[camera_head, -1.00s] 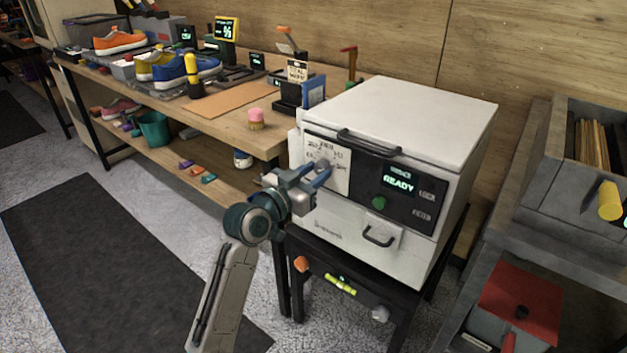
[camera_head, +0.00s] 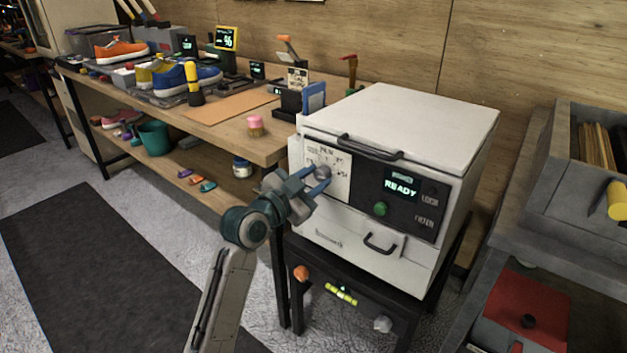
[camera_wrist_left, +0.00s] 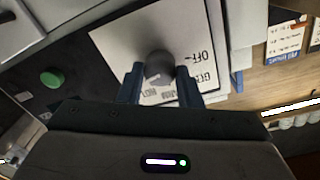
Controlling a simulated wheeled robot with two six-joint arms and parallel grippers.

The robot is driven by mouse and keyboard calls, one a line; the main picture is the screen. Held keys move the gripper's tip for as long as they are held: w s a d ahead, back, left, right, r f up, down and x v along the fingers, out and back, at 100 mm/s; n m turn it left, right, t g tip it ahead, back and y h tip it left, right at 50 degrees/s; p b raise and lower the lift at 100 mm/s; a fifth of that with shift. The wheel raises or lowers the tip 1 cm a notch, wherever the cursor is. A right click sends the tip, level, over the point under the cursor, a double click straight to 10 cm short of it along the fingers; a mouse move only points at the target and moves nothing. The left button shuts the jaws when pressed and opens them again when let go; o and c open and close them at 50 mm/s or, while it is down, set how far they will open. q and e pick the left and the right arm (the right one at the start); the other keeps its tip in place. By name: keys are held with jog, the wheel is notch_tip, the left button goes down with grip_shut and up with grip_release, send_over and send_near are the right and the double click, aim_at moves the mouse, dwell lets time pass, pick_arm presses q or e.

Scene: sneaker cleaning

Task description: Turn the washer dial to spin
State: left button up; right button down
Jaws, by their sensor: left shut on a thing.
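The white washer (camera_head: 415,120) stands on a dark stand, with a dark panel whose screen reads READY (camera_head: 401,188). Its grey dial (camera_head: 323,172) sits on a white label plate (camera_head: 338,190) at the left of the panel. My left gripper (camera_head: 316,185) is at the dial, its blue fingers one on each side of the knob. In the left wrist view the dial (camera_wrist_left: 158,66) is between the fingertips (camera_wrist_left: 160,82), and OFF is legible on the plate. The dial's pointer direction cannot be made out clearly. My right gripper is not in view.
A green button (camera_head: 380,209) and a drawer handle (camera_head: 381,244) are on the washer's front. A wooden bench (camera_head: 230,135) with shoes and a pink-topped brush (camera_head: 255,126) stands to the left. A grey cabinet (camera_head: 570,225) stands close on the right.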

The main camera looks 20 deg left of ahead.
pick_arm(q)
jog(key=shift+f, duration=0.1)
jog(key=o, duration=1)
jog(key=shift+c, duration=0.2)
jog(key=v, duration=1)
jog(key=shift+s+a, duration=0.15)
jog(key=shift+s, duration=0.2)
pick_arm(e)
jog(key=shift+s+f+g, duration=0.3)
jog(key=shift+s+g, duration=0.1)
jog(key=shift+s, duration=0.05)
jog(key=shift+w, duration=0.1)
